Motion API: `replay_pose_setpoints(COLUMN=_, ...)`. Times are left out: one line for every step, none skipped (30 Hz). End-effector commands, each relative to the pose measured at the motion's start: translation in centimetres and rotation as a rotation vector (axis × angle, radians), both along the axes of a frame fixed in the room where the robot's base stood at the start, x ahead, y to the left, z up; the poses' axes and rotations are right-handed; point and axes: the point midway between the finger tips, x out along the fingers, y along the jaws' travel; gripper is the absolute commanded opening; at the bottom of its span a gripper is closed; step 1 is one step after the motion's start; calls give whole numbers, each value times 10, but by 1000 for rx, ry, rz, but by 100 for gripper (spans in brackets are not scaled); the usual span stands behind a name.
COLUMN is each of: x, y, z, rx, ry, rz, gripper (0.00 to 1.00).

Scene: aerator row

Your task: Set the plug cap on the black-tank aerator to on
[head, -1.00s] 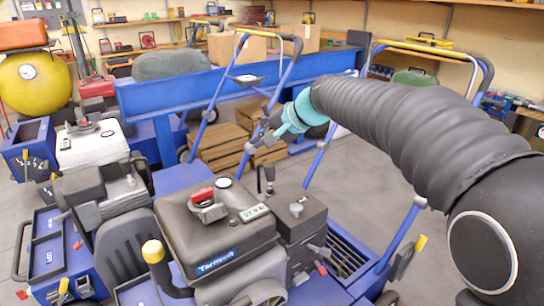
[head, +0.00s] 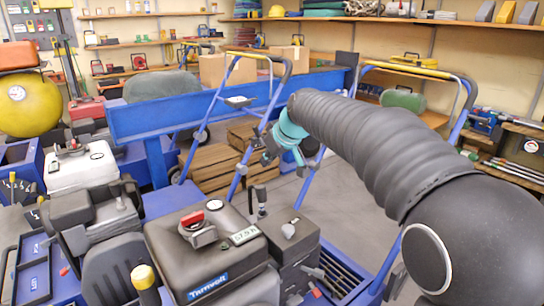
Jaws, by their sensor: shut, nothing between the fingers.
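The black-tank aerator stands in the front middle of the head view, with a black tank (head: 205,258) marked "Tarnvolt" and a small number label. A red knob (head: 194,219) sits on the tank's top. A dark upright fitting (head: 258,201) with a grey tip stands just behind the tank, next to a dark box-shaped housing (head: 290,240). I cannot tell for certain which part is the plug cap. My gripper (head: 267,157), beyond a teal wrist, is shut and empty. It appears above and behind the fitting, apart from it.
A white-tank machine (head: 82,168) stands at the left, with a yellow round tank (head: 27,105) behind it. Blue handle bars (head: 216,118) rise close to my gripper. Wooden crates (head: 210,172) and a blue beam (head: 190,104) lie behind.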

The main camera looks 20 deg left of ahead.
Motion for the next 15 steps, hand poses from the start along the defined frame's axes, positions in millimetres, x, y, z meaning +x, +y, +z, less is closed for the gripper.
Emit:
replay_pose_setpoints(x=3, y=6, z=-9, rx=-2, ry=3, rz=1, gripper=0)
replay_pose_setpoints(x=4, y=9, z=-14, rx=-1, ry=3, rz=0, gripper=0)
replay_pose_setpoints(x=7, y=13, z=-20, rx=-2, ry=3, rz=0, gripper=0)
replay_pose_setpoints(x=8, y=17, z=-24, rx=-2, ry=3, rz=0, gripper=0)
replay_pose_setpoints(x=10, y=20, z=-28, rx=-1, ry=4, rz=1, gripper=0)
replay_pose_setpoints(x=12, y=24, z=-34, rx=-1, ry=4, rz=1, gripper=0)
replay_pose_setpoints(x=14, y=27, z=-38, rx=-1, ry=3, rz=0, gripper=0)
replay_pose_setpoints(x=15, y=29, z=-42, rx=-1, ry=3, rz=0, gripper=0)
replay_pose_setpoints(x=14, y=27, z=-49, rx=0, ry=3, rz=0, gripper=0)
replay_pose_setpoints(x=14, y=26, z=-53, rx=0, ry=4, rz=-1, gripper=0)
replay_pose_setpoints(x=14, y=26, z=-57, rx=0, ry=3, rz=-2, gripper=0)
replay_pose_setpoints(x=14, y=25, z=-62, rx=-1, ry=3, rz=-2, gripper=0)
replay_pose_setpoints(x=14, y=25, z=-65, rx=0, ry=2, rz=-1, gripper=0)
replay_pose_setpoints(x=14, y=25, z=-67, rx=0, ry=2, rz=0, gripper=0)
replay_pose_setpoints(x=14, y=24, z=-71, rx=1, ry=2, rz=-1, gripper=0)
